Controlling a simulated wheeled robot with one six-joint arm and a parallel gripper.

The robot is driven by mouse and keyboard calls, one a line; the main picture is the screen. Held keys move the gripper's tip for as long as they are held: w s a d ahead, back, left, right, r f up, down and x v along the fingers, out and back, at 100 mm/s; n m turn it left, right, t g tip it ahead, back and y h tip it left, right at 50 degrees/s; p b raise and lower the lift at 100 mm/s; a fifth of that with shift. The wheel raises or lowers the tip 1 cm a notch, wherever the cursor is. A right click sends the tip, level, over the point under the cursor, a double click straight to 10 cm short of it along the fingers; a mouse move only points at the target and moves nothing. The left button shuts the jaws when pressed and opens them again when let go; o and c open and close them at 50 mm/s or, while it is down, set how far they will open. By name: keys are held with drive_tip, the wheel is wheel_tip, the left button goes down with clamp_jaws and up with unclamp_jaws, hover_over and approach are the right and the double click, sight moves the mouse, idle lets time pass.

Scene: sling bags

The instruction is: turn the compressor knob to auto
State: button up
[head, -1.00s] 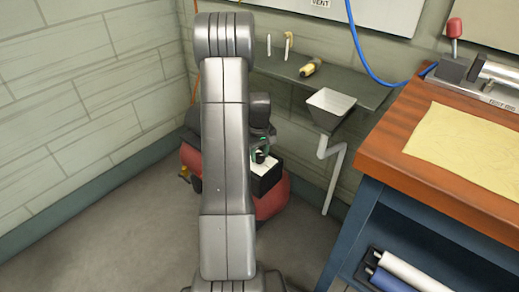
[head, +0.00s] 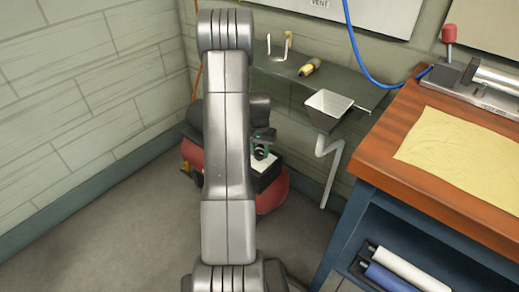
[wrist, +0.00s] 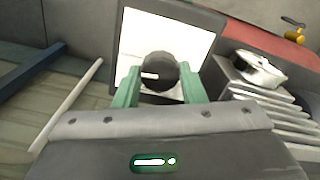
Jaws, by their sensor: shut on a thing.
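The compressor (head: 272,197) is a red tank with dark parts on the floor in the corner, partly hidden behind my arm. On it is a black box with a white face (head: 264,166), which also shows in the wrist view (wrist: 198,38). The black round knob (wrist: 158,70) sits on that face, with a short white mark pointing left in the wrist view. My gripper (wrist: 158,88) has green fingers, one on each side of the knob, and is shut on it. In the head view the gripper (head: 262,146) is small and partly hidden. Lettering on the face cannot be read.
A grey shelf (head: 350,88) with a yellow-handled tool (head: 309,67) and a metal hopper (head: 328,103) is on the wall behind. A wooden workbench (head: 390,150) stands at the right. Finned metal (wrist: 265,95) and a yellow valve (wrist: 294,33) lie right of the box. Floor at left is clear.

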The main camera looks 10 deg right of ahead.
sight(259, 152)
drive_tip(key=shift+m, duration=0.7)
drive_tip(key=o, duration=1)
wheel_tip(259, 152, up, 14)
drive_tip(key=p, duration=0.3)
drive_tip(key=shift+p, duration=0.4)
drive_tip(key=shift+f, duration=0.1)
wheel_tip(259, 152, down, 14)
drive_tip(key=b, duration=0.3)
drive_tip(key=shift+b, duration=0.3)
